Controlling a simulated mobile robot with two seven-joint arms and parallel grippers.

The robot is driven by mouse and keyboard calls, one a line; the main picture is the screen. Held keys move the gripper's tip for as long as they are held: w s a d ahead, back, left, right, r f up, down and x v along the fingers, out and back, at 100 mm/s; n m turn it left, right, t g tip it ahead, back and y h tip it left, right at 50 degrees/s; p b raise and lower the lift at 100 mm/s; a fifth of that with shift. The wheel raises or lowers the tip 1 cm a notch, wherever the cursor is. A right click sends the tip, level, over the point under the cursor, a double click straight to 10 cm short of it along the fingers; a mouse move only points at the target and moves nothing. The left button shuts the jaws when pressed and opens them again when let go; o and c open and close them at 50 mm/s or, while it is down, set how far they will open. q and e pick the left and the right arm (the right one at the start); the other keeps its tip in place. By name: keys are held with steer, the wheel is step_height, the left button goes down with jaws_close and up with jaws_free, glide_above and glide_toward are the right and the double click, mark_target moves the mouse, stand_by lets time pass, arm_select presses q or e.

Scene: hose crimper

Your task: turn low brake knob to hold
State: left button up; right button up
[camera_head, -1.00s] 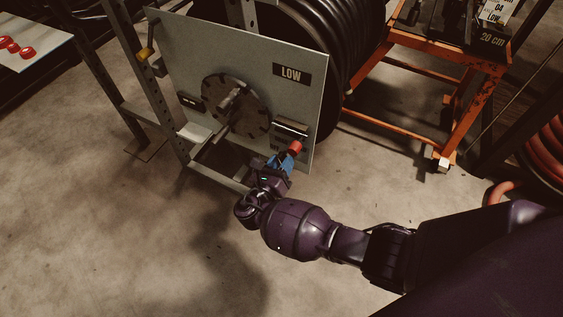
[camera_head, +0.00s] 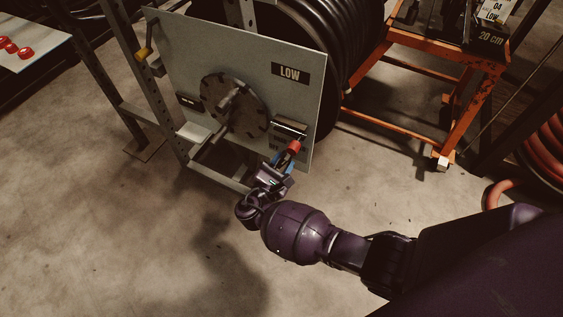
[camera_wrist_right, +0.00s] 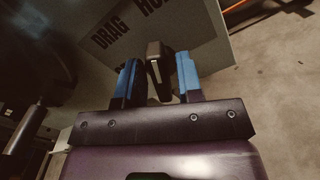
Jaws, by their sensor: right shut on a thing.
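The grey panel (camera_head: 250,60) carries a LOW sign (camera_head: 290,73). The brake knob (camera_wrist_right: 157,70), a dark bar, stands between the blue fingers of my right gripper (camera_wrist_right: 158,78) in the wrist view. The gripper is shut on it. Beyond it on the panel are a DRAG label (camera_wrist_right: 110,34) and a cut-off label (camera_wrist_right: 157,4) starting "HO". The knob's top end lies right of DRAG and below "HO". In the head view my right gripper (camera_head: 282,168) is at the panel's lower right, beside a red piece (camera_head: 294,146). The knob's base is hidden. My left gripper is out of view.
A round dark disc (camera_head: 236,104) with a handle sits left of the gripper on the panel. A large black hose reel (camera_head: 345,40) stands behind. An orange frame (camera_head: 455,110) is at right. The floor in front is clear.

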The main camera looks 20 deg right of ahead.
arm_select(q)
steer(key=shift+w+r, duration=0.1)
arm_select(e)
steer(key=shift+m, duration=0.6)
steer(key=o, duration=0.6)
steer(key=shift+s+a, duration=0.1)
steer(key=shift+s+a, duration=0.15)
steer(key=shift+a, duration=0.1)
arm_select(q)
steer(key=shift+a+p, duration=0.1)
steer(key=shift+p, duration=0.45)
arm_select(e)
steer(key=v, duration=1)
